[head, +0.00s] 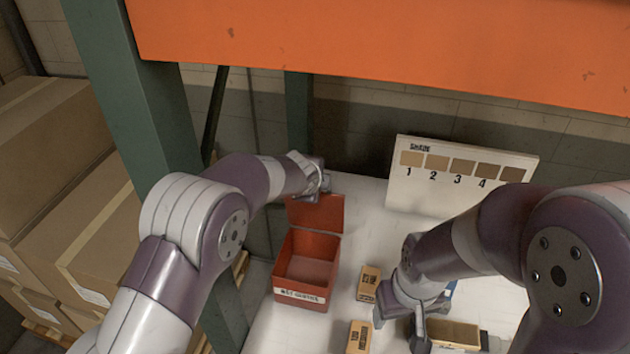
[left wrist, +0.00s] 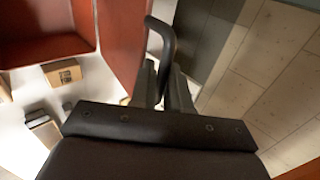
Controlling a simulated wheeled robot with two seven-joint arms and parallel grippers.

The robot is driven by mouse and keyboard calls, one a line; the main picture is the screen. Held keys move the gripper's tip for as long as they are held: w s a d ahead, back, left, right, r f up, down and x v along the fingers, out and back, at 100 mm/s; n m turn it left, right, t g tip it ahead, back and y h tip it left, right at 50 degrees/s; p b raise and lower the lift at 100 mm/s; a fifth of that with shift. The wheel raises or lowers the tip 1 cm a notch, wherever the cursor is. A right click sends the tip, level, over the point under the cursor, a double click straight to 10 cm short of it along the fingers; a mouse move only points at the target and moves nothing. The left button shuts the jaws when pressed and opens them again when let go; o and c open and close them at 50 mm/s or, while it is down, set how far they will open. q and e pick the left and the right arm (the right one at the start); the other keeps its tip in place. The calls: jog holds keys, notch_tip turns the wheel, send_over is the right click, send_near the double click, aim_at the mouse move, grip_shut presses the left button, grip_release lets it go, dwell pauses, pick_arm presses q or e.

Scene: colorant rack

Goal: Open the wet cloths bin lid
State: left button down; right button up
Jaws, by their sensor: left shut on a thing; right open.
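The red wet cloths bin (head: 276,275) stands on the white surface, with a pale label on its front. Its lid (head: 320,214) stands raised at the back edge, and the empty-looking inside shows. My left gripper (head: 312,194) is at the top of the lid. In the left wrist view its fingers (left wrist: 166,88) are shut on the dark curved lid handle (left wrist: 163,32), beside the red lid (left wrist: 118,40) and the bin (left wrist: 45,57). My right gripper (head: 398,326) is open, low over the surface to the right of the bin.
Small tan boxes stand right of the bin, one farther back (head: 368,284) and one nearer (head: 359,337). Another tan block (head: 454,333) lies by my right gripper. A shade board (head: 455,172) stands behind. A green post (head: 150,120) and orange beam (head: 380,50) frame the place.

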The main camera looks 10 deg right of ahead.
pick_arm(q)
jog(key=c, duration=1.3)
grip_release()
jog(key=shift+f, duration=0.1)
jog(key=shift+s+a, duration=0.1)
jog(key=b+v, duration=0.3)
jog(key=v, duration=0.9)
jog(key=shift+r, duration=0.35)
jog(key=shift+s, duration=0.2)
